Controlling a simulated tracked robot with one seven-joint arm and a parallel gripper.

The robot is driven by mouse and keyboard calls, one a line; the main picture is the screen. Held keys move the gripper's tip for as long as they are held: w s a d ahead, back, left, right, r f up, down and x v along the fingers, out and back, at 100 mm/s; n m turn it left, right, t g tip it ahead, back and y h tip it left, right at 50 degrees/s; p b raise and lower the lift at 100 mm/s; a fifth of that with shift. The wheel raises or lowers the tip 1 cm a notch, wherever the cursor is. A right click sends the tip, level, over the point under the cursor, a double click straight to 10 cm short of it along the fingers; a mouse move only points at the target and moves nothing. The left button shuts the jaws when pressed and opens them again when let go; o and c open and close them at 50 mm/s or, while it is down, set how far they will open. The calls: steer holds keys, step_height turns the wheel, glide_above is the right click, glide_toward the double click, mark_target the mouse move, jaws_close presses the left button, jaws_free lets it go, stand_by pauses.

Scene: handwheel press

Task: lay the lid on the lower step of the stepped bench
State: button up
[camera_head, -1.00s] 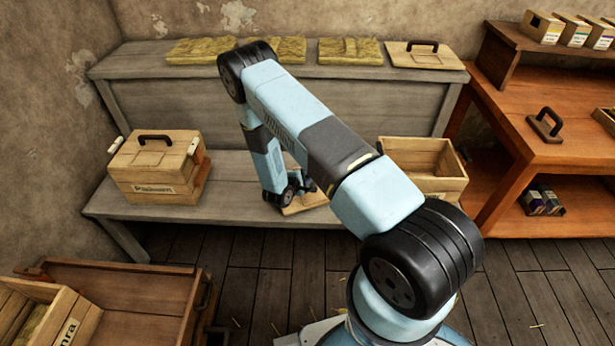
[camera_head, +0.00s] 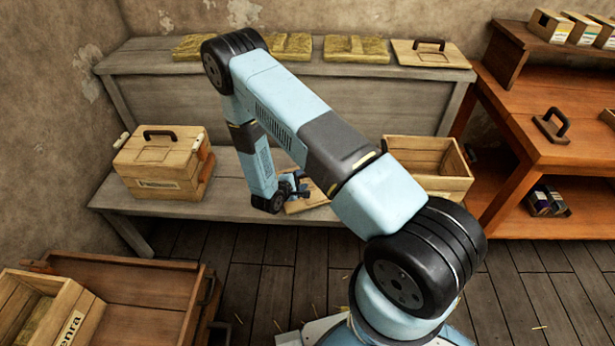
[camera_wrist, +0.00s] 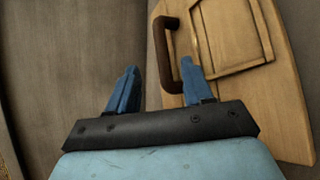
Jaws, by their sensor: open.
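A light wooden lid (camera_head: 314,201) with a dark handle lies on the lower step (camera_head: 236,204) of the stepped bench, partly hidden behind my arm in the head view. The wrist view shows the lid (camera_wrist: 285,85) on the right, with its brown bar handle (camera_wrist: 164,55) at its edge. My gripper (camera_wrist: 160,75) is open. In the wrist view the handle shows between the fingers, nearer the right finger; I cannot tell if they touch. In the head view my gripper (camera_head: 299,184) is beside the lid, low over the step.
A lidded wooden crate (camera_head: 158,168) stands left on the lower step; an open crate (camera_head: 440,184) stands right. The upper step (camera_head: 150,58) carries straw-coloured slabs (camera_head: 290,46) and another handled lid (camera_head: 431,54). An orange-brown workbench (camera_head: 560,95) is at right.

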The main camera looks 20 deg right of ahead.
steer(key=v, duration=0.4)
steer(key=s+d+r+m+g, duration=0.2)
steer(key=d+r+m+g, duration=0.15)
steer(key=r, duration=0.75)
steer(key=s+d+r+m+g, duration=0.1)
steer(key=d+r+m+g, duration=0.2)
steer(key=r, duration=0.9)
steer(key=s+d+r+m+g, duration=0.2)
steer(key=d+r+m, duration=0.15)
steer(key=r, duration=0.75)
steer(key=s+a+r+m+t+y, duration=0.1)
steer(key=s+r+m+t+y, duration=0.2)
steer(key=s+r+y, duration=0.6)
steer(key=s+r+t, duration=0.2)
steer(key=s+r, duration=1.1)
steer(key=s, duration=0.2)
steer(key=shift+s+a+m+y, duration=0.35)
steer(key=shift+a+m+y, duration=0.05)
steer(key=shift+r, duration=0.15)
